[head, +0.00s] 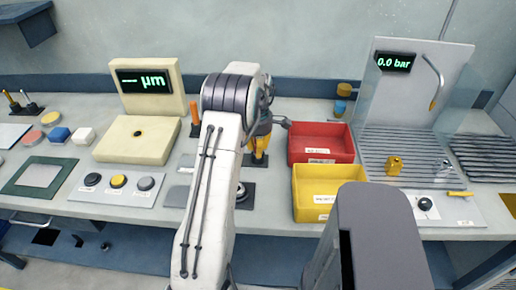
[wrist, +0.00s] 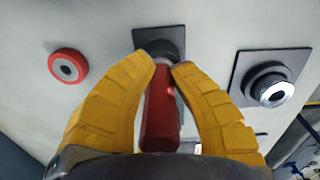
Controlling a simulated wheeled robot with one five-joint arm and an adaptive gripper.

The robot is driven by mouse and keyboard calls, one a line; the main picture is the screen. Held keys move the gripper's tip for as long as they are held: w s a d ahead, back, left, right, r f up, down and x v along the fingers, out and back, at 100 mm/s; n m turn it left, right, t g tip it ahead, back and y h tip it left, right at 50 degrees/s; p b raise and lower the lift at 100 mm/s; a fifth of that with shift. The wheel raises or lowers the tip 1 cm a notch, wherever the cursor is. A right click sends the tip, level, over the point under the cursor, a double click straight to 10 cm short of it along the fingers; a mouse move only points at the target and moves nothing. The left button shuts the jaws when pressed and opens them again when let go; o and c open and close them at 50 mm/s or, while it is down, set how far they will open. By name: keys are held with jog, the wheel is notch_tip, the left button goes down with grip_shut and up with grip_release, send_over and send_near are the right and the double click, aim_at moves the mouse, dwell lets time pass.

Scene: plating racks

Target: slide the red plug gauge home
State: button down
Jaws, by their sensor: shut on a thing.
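In the wrist view my gripper (wrist: 166,65) has its two yellow fingers closed around the red plug gauge (wrist: 161,112), a red cylinder. The gauge's far end is at a dark square-based fixture (wrist: 158,36). The fingertips hide the join, so I cannot tell whether the tip is in the fixture. A second dark fixture (wrist: 270,82) with a bright metal ring stands to the right, apart from the gauge. In the head view my gripper (head: 259,150) is partly behind my arm, and the gauge cannot be made out.
A red ring (wrist: 68,67) lies on the bench left of the gauge. In the head view a red bin (head: 322,142) and a yellow bin (head: 318,207) stand close on the right. A cream gauge stand (head: 136,150) and a button panel (head: 117,195) are left.

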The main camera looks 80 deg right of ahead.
jog(key=c, duration=1.1)
grip_release()
jog(key=shift+c, duration=0.2)
jog(key=shift+a+r, duration=0.1)
jog(key=shift+r, duration=5.9)
